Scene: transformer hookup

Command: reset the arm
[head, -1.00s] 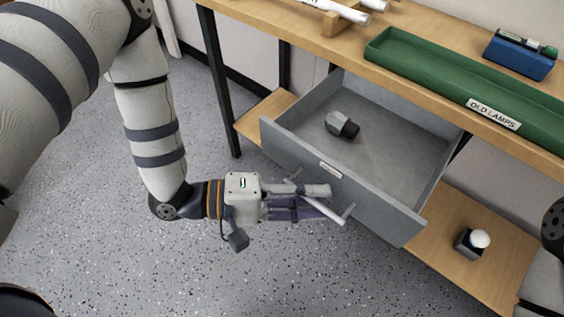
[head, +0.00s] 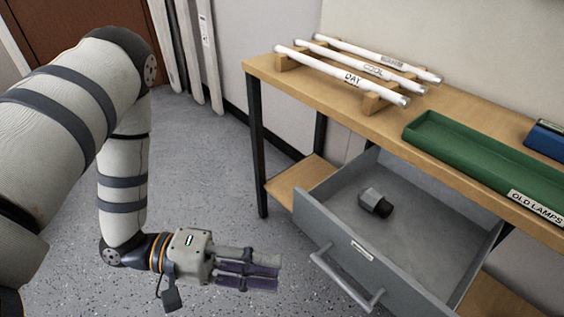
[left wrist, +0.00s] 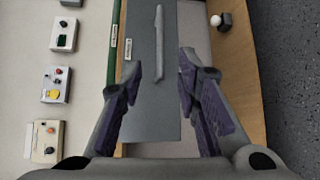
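My left gripper (head: 268,272) is open and empty in the head view. It is in front of the drawer, left of the bar handle (head: 340,280) and apart from it. In the left wrist view my left gripper (left wrist: 160,65) shows its two purple-padded fingers spread wide with nothing between them. Beyond them are the grey drawer front (left wrist: 146,110) and its handle (left wrist: 158,45). The grey drawer (head: 325,222) stands open under the bench. My right gripper is not in view.
A grey device with a dark end (head: 375,201) lies in the drawer. The bench carries several white tubes on wooden rests (head: 372,102), a green OLD LAMPS tray (head: 450,150) and a blue box (head: 546,140). Floor (head: 215,170) left of the bench is clear.

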